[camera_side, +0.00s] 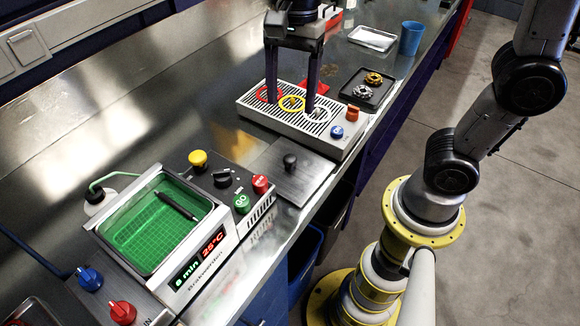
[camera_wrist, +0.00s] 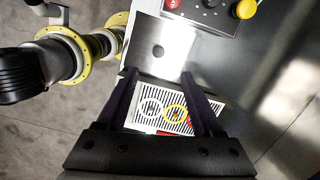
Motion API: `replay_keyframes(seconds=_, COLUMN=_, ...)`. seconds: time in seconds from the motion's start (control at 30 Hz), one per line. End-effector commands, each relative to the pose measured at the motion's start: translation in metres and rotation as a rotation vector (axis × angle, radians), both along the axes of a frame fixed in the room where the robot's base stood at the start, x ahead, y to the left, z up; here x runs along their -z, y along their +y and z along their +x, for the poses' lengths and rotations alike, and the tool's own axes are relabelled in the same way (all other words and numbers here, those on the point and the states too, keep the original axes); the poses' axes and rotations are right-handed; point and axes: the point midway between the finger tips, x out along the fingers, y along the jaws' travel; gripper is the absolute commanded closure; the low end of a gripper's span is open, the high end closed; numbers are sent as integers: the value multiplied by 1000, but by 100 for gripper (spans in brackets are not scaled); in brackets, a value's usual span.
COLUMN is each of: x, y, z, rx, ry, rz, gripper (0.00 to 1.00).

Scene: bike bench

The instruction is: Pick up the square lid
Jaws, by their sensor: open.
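The square lid (camera_side: 289,176) is a flat metal plate with a black knob (camera_side: 290,162) at its middle. It lies on the bench between the green-basin machine and the slotted tray. In the wrist view the lid (camera_wrist: 172,62) shows beyond my fingertips, with its knob (camera_wrist: 158,51) in plain sight. My gripper (camera_side: 291,106) points down over the slotted tray, behind the lid in the side view, and is apart from it. Its two dark fingers are spread wide with nothing held between them; they also show in the wrist view (camera_wrist: 193,85).
The slotted tray (camera_side: 329,138) holds red, yellow and white rings. The machine with a green basin (camera_side: 143,254) and coloured buttons stands left of the lid. A black tray (camera_side: 358,97) with two cogs, a white tray (camera_side: 372,38) and a blue cup (camera_side: 411,38) stand farther back.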

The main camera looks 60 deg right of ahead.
Motion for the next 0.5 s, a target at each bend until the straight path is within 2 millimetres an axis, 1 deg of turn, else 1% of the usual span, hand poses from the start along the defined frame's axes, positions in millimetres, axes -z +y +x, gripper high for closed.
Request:
replay_keyframes(seconds=0.3, x=57, y=6, z=-3, rx=-1, ry=3, rz=-1, gripper=32)
replay_keyframes(seconds=0.4, x=69, y=8, z=-3, rx=-2, ry=-1, rz=0, gripper=32)
replay_keyframes(seconds=0.5, x=76, y=8, z=-3, rx=-2, ry=-2, rz=0, gripper=32)
